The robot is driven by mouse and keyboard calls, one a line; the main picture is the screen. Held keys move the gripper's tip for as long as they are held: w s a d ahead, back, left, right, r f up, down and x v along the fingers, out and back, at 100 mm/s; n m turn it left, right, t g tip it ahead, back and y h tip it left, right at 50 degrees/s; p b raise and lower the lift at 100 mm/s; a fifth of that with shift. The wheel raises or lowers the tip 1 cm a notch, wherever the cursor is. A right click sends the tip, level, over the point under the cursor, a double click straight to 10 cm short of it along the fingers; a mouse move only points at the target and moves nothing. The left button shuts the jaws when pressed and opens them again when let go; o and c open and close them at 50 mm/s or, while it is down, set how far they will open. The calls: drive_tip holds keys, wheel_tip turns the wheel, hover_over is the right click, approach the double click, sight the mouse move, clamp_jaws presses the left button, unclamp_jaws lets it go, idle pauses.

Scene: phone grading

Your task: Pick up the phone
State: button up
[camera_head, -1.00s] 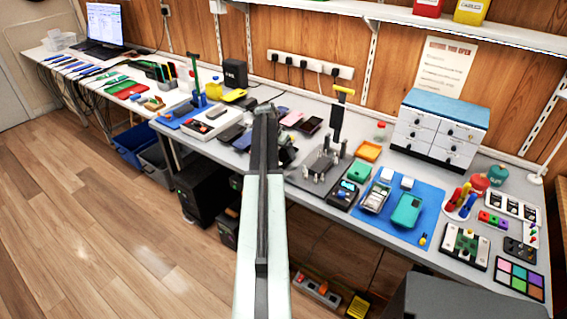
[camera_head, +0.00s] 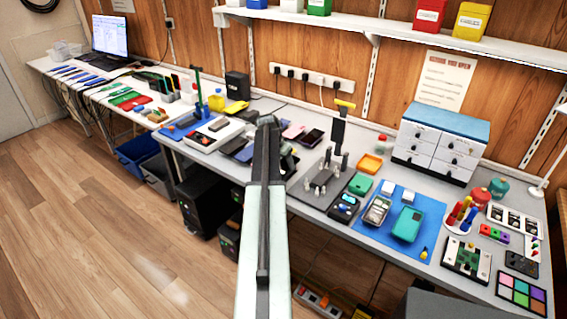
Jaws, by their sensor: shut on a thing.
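My gripper (camera_head: 285,160) is at the far end of my raised arm, over the middle of the bench, and the arm hides most of it. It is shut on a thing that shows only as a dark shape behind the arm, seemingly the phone. I cannot make out its outline or whether it is clear of the bench. Other dark phones (camera_head: 238,148) lie just left of the arm. Another dark phone (camera_head: 312,138) and a pinkish one (camera_head: 293,131) lie just to its right.
A dark plate with upright metal posts (camera_head: 322,178) stands right of my gripper, with a tall yellow-topped tool (camera_head: 340,125) behind. A blue mat (camera_head: 428,197) holds a green case (camera_head: 407,224). A white drawer cabinet (camera_head: 437,150) stands at the back. Floor at left is clear.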

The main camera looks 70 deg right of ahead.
drive_tip(key=r+p, duration=0.1)
drive_tip(key=r, duration=0.1)
drive_tip(key=shift+s+a+r+p, duration=0.1)
drive_tip(key=shift+a+r+p, duration=0.1)
drive_tip(key=shift+r+p, duration=0.15)
drive_tip(key=s+a, duration=0.8)
drive_tip(key=a, duration=0.5)
drive_tip(key=shift+s+r+p, duration=0.25)
drive_tip(key=shift+r+p, duration=0.1)
drive_tip(key=shift+p, duration=0.05)
